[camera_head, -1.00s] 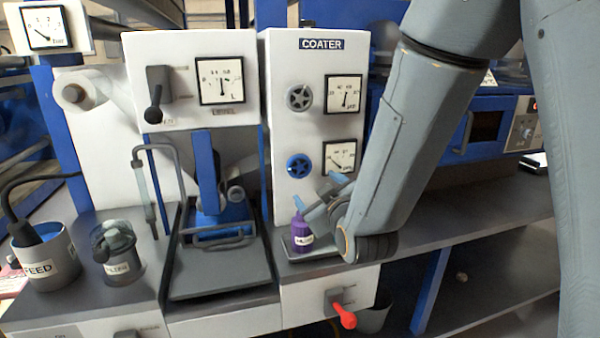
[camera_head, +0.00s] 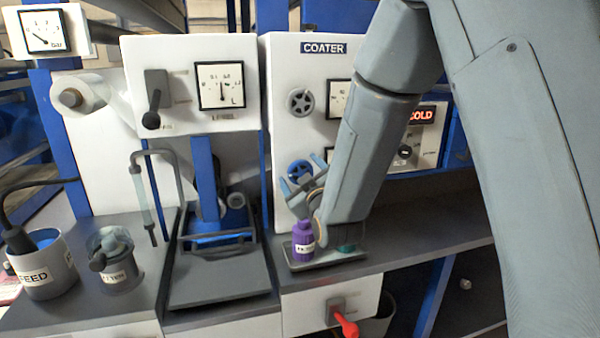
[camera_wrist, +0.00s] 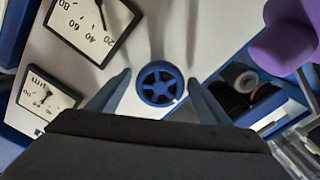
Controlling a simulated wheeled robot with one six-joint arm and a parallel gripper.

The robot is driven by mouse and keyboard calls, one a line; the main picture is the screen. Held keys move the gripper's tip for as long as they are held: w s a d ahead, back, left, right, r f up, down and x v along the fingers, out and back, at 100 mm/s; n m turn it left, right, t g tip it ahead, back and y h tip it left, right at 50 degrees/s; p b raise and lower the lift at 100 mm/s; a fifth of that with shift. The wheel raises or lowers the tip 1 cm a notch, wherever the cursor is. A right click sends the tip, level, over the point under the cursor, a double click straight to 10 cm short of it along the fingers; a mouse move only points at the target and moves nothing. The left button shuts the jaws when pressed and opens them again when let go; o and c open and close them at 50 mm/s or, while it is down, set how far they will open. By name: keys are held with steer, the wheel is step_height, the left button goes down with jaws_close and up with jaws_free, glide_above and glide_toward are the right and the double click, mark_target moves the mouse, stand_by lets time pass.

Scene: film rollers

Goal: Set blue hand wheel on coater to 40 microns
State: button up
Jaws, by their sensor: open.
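The blue hand wheel (camera_head: 299,170) is on the white front of the coater (camera_head: 290,55), below a grey hand wheel. In the wrist view the blue hand wheel (camera_wrist: 160,83) appears between the two fingers of my gripper (camera_wrist: 160,76), which are open. In the head view my gripper (camera_head: 303,173) is in front of the wheel; I cannot tell whether it touches. The near gauge (camera_wrist: 82,45) in the wrist view has marks 20 to 80, its needle pointing near 20, short of 40. My arm hides most of the lower coater gauge (camera_head: 329,155) in the head view.
A purple bottle (camera_head: 302,238) stands on a small tray (camera_head: 300,265) below the wheel, close to my forearm. The grey hand wheel (camera_head: 299,102) is above. A red-handled lever (camera_head: 347,325) is under the shelf. A blue-and-grey press stands left of the coater.

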steer(key=c, duration=1)
steer(key=shift+c, duration=0.2)
steer(key=shift+m, duration=0.3)
steer(key=m+b, duration=0.2)
steer(key=m, duration=0.3)
steer(key=shift+b, duration=0.4)
steer(key=m+b, duration=0.2)
steer(key=m, duration=0.4)
steer(key=shift+b, duration=0.3)
